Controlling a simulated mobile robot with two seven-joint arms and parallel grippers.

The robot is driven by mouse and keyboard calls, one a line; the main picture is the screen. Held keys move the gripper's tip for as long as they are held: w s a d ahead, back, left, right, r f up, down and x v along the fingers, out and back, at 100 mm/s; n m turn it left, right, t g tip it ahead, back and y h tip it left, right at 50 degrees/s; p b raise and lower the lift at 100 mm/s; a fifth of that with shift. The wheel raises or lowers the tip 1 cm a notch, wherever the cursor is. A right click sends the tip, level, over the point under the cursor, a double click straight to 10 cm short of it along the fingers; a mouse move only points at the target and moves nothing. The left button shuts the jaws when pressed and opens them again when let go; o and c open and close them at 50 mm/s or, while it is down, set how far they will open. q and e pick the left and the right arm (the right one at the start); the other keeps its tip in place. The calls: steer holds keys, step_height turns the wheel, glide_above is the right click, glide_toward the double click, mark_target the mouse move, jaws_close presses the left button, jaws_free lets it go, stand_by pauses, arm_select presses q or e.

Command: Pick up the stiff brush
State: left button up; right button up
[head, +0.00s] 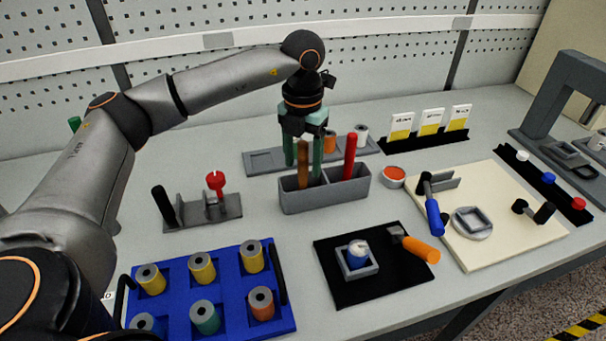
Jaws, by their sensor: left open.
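Two upright handles stand in a grey two-compartment holder (340,192). A brown handle (303,172) is in the left compartment and a red handle (349,157) in the right one. Their lower ends are hidden inside the holder, so I cannot tell by bristles which is the stiff brush. My left gripper (303,158) points down over the left compartment. Its teal fingers are open, one on each side of the brown handle as seen here, with gaps visible. The red handle stands clear to the right of the fingers. My right gripper is not in view.
A grey tray (262,161) with spools lies behind the holder. A small orange-filled cup (393,175) stands at its right. A blue spool tray (232,292), a black mat (330,284) and a cream board (485,247) lie nearer. A grey stand with a red knob (215,183) is at left.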

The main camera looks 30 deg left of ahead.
arm_select(q)
jaws_close()
stand_by(0.5)
